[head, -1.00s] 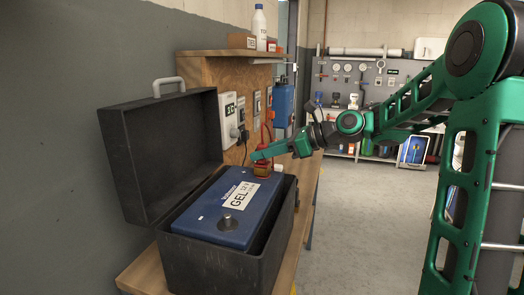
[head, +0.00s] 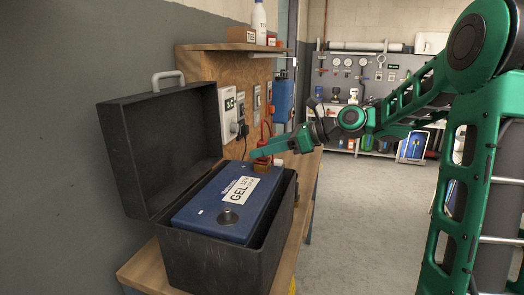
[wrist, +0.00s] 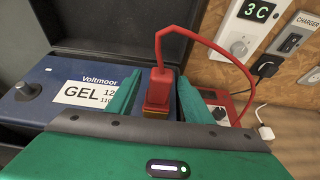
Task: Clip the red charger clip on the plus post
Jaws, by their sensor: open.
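The blue gel battery (head: 205,208) sits in a black case (head: 210,262). The red charger clip (wrist: 160,80) stands upright at the battery's far end, and its copper-coloured jaws (head: 262,168) are low there. The plus post is hidden by the clip and my gripper, so I cannot see whether the jaws close around it. A bare round post (head: 230,215) shows at the near end, also at the wrist view's left. My gripper (wrist: 160,98) is open, with one green finger on each side of the clip, apart from it in the wrist view.
The case lid (head: 165,150) stands open on the left. A red cable (wrist: 210,48) loops from the clip to a red charger box (wrist: 228,108). A panel with sockets (head: 232,115) stands behind. The floor (head: 365,220) to the right is clear.

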